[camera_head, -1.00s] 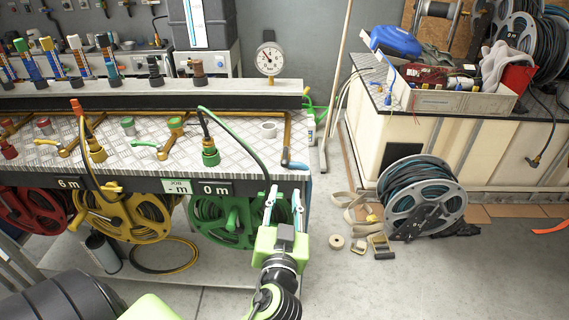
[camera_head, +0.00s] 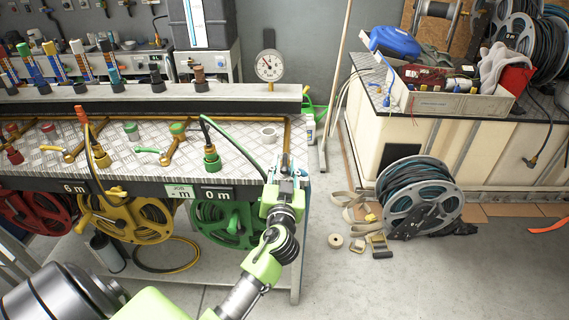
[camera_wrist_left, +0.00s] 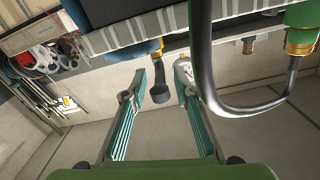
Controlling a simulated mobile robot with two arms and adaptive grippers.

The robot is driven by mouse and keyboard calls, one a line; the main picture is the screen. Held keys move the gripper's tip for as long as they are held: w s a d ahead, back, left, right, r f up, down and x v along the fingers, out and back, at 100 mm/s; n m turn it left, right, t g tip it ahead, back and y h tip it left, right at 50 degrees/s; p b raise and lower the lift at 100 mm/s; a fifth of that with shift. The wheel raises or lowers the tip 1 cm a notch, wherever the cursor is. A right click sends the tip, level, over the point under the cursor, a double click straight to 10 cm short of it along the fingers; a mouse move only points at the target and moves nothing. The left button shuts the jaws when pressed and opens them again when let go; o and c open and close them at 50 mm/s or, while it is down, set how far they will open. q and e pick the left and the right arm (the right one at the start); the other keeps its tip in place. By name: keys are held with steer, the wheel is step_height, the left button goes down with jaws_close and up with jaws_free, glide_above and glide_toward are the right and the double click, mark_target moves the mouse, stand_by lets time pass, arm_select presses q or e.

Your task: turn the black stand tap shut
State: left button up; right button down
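In the head view the left gripper (camera_head: 284,168) is at the bench's front right corner and mostly hides the tap. My right gripper is in neither view.
A green hose (camera_head: 240,147) loops from a green fitting (camera_head: 212,160) close to my left gripper. Green (camera_head: 222,222) and yellow reels (camera_head: 125,220) hang below the bench. A grey reel (camera_head: 420,198) and straps lie on the floor at right, with free floor in front.

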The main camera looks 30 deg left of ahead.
arm_select(q)
jaws_close()
